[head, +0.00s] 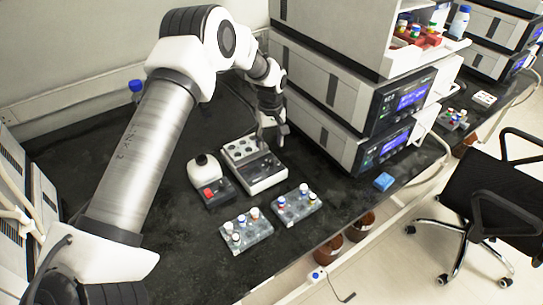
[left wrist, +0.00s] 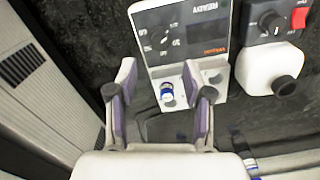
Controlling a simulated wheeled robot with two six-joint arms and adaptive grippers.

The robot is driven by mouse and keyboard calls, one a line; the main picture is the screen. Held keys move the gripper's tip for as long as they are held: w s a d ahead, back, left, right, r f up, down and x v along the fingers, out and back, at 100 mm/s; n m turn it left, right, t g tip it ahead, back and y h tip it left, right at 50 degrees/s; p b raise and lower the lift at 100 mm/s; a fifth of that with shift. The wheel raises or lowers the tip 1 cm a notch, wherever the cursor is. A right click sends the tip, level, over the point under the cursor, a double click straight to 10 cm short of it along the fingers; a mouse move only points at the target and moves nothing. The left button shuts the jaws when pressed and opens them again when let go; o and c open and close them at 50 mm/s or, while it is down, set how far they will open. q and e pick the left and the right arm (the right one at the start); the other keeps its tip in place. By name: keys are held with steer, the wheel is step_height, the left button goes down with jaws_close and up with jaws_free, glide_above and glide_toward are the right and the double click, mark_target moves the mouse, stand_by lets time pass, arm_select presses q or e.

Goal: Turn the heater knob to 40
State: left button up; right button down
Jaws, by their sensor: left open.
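The heater (head: 262,172) is a pale box on the dark bench, with a holed block at its back and a sloped control panel at its front. In the left wrist view its grey panel (left wrist: 185,60) shows upside down, with a round dark knob (left wrist: 159,38) ringed by marks beside a dark display. The number the knob points at is too small to read. My left gripper (head: 269,136) is above the heater's back part. In the left wrist view its fingers (left wrist: 160,80) are apart over the block, short of the knob and not touching it. My right gripper is out of view.
A vial (left wrist: 167,91) with a blue band stands in the heater block between my fingers. A mixer (head: 208,185) with a red switch stands beside the heater. Two vial racks (head: 246,232) (head: 297,206) lie in front. Stacked instruments (head: 345,135) rise close on the right.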

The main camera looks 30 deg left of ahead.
mark_target(271, 160)
arm_select(q)
steer(key=shift+w+a+f, duration=0.3)
steer(key=shift+w+f, duration=0.15)
steer(key=shift+f, duration=0.15)
steer(key=shift+s+d+r, duration=0.15)
steer(key=shift+r, duration=0.1)
steer(key=shift+s+d+f+p, duration=0.4)
steer(key=shift+s+f, duration=0.2)
steer(key=shift+f, duration=0.15)
steer(key=f, duration=0.5)
steer(key=shift+w+a+f+p, duration=0.25)
steer(key=shift+w+a+p, duration=0.05)
steer(key=shift+w, duration=0.1)
steer(key=shift+s+d+r, duration=0.15)
steer(key=shift+s+r, duration=0.05)
steer(key=shift+r, duration=0.05)
jaws_close()
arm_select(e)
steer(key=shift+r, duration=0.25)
